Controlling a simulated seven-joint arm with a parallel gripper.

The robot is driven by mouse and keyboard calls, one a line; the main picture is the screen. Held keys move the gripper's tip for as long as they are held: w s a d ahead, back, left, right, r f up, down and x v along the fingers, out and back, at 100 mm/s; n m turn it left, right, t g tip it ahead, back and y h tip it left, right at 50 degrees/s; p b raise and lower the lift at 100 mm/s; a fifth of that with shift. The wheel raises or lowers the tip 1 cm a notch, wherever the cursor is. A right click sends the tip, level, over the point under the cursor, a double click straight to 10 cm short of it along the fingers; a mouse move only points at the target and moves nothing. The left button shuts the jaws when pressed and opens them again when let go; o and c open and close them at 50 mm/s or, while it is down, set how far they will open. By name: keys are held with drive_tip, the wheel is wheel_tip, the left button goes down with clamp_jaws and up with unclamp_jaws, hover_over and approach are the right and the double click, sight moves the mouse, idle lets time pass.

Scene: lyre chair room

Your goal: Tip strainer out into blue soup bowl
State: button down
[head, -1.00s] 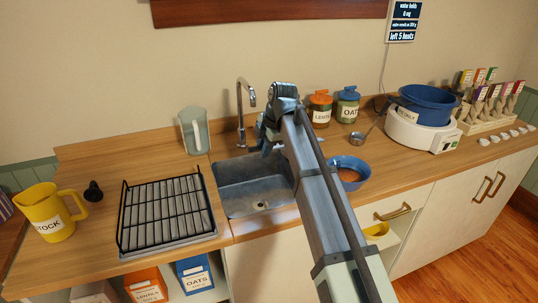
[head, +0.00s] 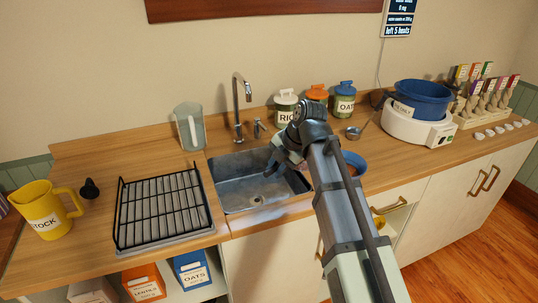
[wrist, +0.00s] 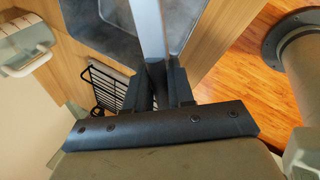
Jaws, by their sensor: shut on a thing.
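My gripper (head: 282,160) points down over the right part of the sink, left of the bowl. In the wrist view its fingers (wrist: 156,85) are shut on a pale, flat bar (wrist: 150,28), which looks like the strainer's handle. The bar runs out of the top of that view, so the strainer's basket and contents are not seen. The blue soup bowl (head: 355,160) stands on the counter right of the sink. My arm covers part of it, and its inside is mostly hidden.
The sink (head: 238,190) lies under my gripper, with a tap (head: 237,110) behind and a black rack (head: 160,212) to the left. Behind my arm stand rice (head: 285,108), orange-lidded and oats (head: 345,100) jars, and a metal scoop (head: 353,132). A larger blue bowl (head: 424,100) sits on a white appliance.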

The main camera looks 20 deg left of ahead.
drive_tip(key=shift+s+d, duration=0.2)
drive_tip(key=shift+d, duration=0.15)
